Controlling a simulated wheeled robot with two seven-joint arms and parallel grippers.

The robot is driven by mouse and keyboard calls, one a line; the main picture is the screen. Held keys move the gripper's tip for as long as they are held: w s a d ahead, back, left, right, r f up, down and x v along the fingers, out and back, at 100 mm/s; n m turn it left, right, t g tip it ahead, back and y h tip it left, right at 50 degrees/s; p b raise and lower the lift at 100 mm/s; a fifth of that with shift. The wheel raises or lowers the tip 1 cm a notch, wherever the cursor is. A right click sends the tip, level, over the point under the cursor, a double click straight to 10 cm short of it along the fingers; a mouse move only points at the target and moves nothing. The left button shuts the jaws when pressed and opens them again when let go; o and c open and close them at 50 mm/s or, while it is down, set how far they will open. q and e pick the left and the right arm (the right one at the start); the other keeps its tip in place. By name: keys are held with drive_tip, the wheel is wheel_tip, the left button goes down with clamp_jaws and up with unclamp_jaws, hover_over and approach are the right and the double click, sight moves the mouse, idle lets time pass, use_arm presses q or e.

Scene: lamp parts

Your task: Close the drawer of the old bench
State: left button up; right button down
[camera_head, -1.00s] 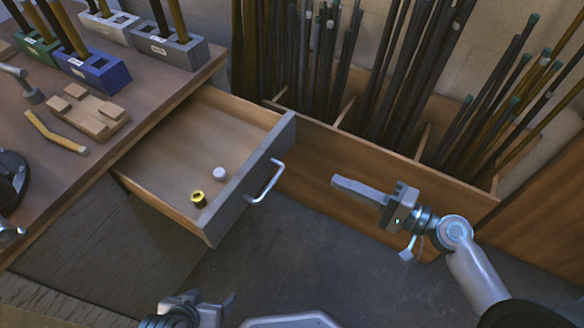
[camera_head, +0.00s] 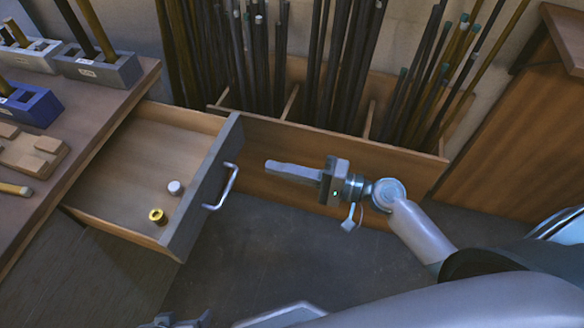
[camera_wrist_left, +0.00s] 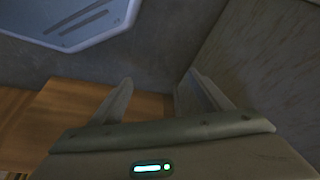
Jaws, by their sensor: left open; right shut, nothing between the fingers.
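The drawer (camera_head: 128,160) of the old bench (camera_head: 88,146) stands pulled out in the head view. Its grey front has a metal bar handle (camera_head: 226,188). A brass piece (camera_head: 157,215) and a small pale round piece (camera_head: 175,187) lie inside it. My right gripper (camera_head: 268,166) is shut and empty, to the right of the handle and apart from it, its fingers pointing left at the drawer front. My left gripper (camera_head: 182,321) shows only at the bottom edge, below the drawer; in the left wrist view (camera_wrist_left: 158,92) its two fingers are open with nothing between them.
A wooden rack (camera_head: 300,158) full of upright rods stands behind my right gripper. Coloured blocks holding tools, such as a blue one (camera_head: 28,108), stand on the bench top. A wooden cabinet (camera_head: 520,130) is at the right. The floor (camera_head: 245,255) before the drawer is clear.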

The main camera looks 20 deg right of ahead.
sight(227, 156)
drive_tip(key=p+x, duration=0.1)
drive_tip(key=x, duration=0.7)
drive_tip(key=shift+w+a+p, duration=0.1)
drive_tip(key=shift+p, duration=0.3)
use_arm(q)
drive_tip(key=shift+s+a+g+y, duration=0.2)
drive_tip(key=shift+s+a+g, duration=0.25)
drive_tip(key=shift+a, duration=0.25)
drive_tip(key=shift+s+a+g+y, duration=0.2)
drive_tip(key=shift+s+a+g, duration=0.2)
drive_tip(key=shift+a, duration=0.25)
use_arm(e)
drive_tip(key=shift+w+a, duration=0.3)
drive_tip(key=shift+a, duration=0.1)
drive_tip(key=shift+a, duration=0.1)
